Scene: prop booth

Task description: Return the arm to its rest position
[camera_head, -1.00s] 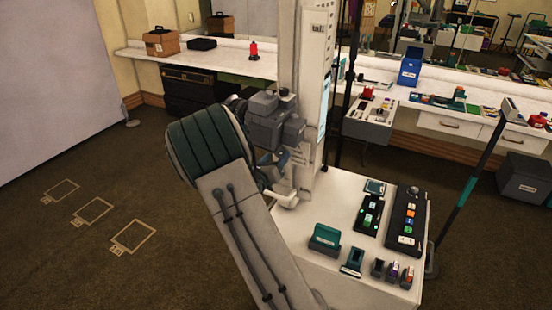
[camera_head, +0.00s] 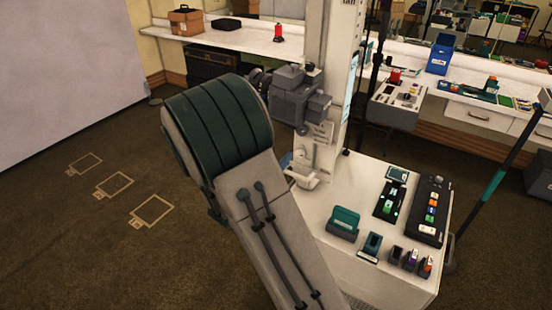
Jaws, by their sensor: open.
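My arm (camera_head: 268,225) rises from the bottom of the head view, with a large dark green ribbed joint (camera_head: 218,127) at its bend. My gripper cannot be made out; the arm's far end is hidden behind this joint. A grey block-like unit (camera_head: 297,98) shows just right of the joint, in front of the white upright column (camera_head: 338,60). I cannot tell whether they touch.
A white stand (camera_head: 345,170) with several small devices is close on the right. A long counter (camera_head: 235,38) with a brown box (camera_head: 186,21) and a red item (camera_head: 278,33) runs behind. Carpet with outlined marks (camera_head: 114,183) is clear at left.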

